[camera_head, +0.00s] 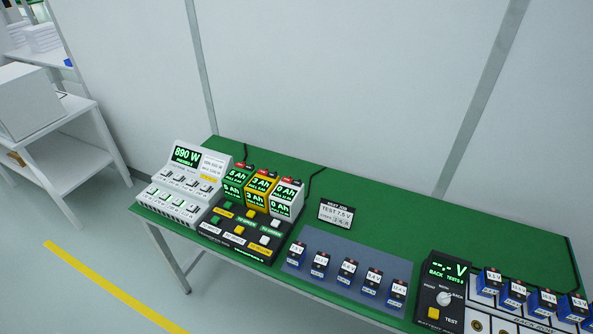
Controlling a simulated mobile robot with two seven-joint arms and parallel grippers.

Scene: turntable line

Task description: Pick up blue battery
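Several blue batteries with black tops and white voltage labels stand in a row on a grey-blue mat (352,250) at the front of the green table. The leftmost is a blue battery (294,262), and the rightmost is another blue battery (395,302). Their labels are too small to read surely. More blue batteries (487,290) stand in a row at the right, behind white slots. A small sign (336,213) behind the mat reads "TEST 7.5 V". Neither of my grippers is in view.
A black tester (447,276) with a green display, white knob and yellow button stands right of the mat. A charging station (238,236) and a white power unit (185,190) stand at left. A white shelf (75,160) is far left.

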